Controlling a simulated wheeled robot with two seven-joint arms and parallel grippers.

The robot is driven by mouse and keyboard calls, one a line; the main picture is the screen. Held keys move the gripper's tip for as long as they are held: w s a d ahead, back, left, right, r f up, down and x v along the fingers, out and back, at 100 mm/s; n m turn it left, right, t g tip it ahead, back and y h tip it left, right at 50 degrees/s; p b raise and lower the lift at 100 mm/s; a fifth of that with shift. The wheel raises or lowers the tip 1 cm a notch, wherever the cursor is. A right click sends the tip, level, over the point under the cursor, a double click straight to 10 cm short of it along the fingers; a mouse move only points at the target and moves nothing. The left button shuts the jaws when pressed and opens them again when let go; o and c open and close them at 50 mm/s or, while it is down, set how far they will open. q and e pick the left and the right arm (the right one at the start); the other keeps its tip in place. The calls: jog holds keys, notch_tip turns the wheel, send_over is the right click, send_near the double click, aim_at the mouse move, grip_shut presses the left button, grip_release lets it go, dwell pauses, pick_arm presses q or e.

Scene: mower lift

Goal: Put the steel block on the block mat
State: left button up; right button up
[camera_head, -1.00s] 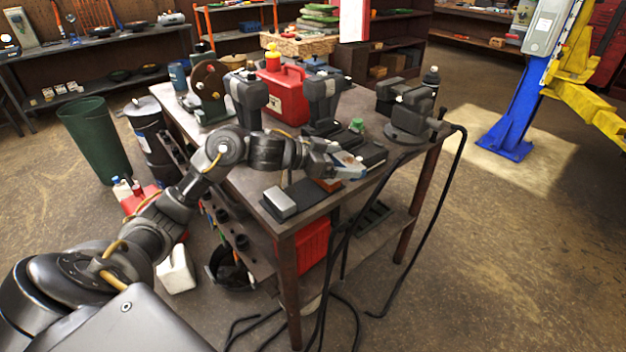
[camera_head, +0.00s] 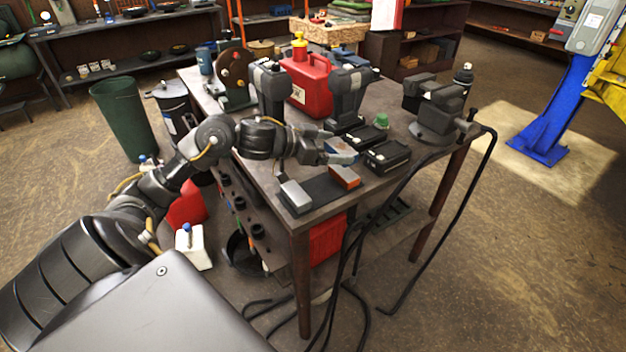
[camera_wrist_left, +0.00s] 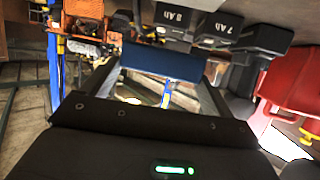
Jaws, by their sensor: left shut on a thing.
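The steel block (camera_head: 296,193), light grey, lies at the left end of the dark block mat (camera_head: 322,192) on the workbench's front corner. An orange-red block (camera_head: 345,177) lies at the mat's right end. My left gripper (camera_head: 341,156) is beyond and slightly above the orange-red block. It is shut on a blue block (camera_wrist_left: 160,62), which spans between both fingers in the left wrist view. In the head view the blue block is small and partly covered by the fingers. The steel block is apart from the gripper. My right gripper is not in view.
Black battery packs (camera_head: 388,156) lie right of my left gripper, with a green knob (camera_head: 381,120) behind. Two drills (camera_head: 350,94), a red can (camera_head: 306,82) and a vise (camera_head: 438,110) stand farther back. A black cable (camera_head: 466,205) hangs off the right edge.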

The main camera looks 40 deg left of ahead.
pick_arm(q)
send_over(313, 192)
jog(key=w, duration=0.1)
notch_tip(313, 192, down, 5)
jog(key=shift+d+r, duration=0.1)
jog(key=shift+d, duration=0.05)
jog(key=shift+s+f, duration=0.25)
jog(key=shift+f, duration=0.1)
jog(key=shift+s+a+f, duration=0.1)
jog(key=shift+a+f, duration=0.05)
jog(key=shift+f, duration=0.75)
jog(key=shift+s+a+f, duration=0.1)
jog(key=shift+a+f, duration=0.05)
jog(key=shift+f, duration=0.75)
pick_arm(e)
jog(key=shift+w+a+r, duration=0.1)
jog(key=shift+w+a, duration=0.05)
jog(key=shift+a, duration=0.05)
pick_arm(q)
jog(key=shift+f, duration=0.15)
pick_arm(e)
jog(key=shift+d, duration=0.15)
pick_arm(q)
jog(key=o, duration=1.1)
jog(key=shift+d, duration=0.1)
jog(key=v, duration=1.2)
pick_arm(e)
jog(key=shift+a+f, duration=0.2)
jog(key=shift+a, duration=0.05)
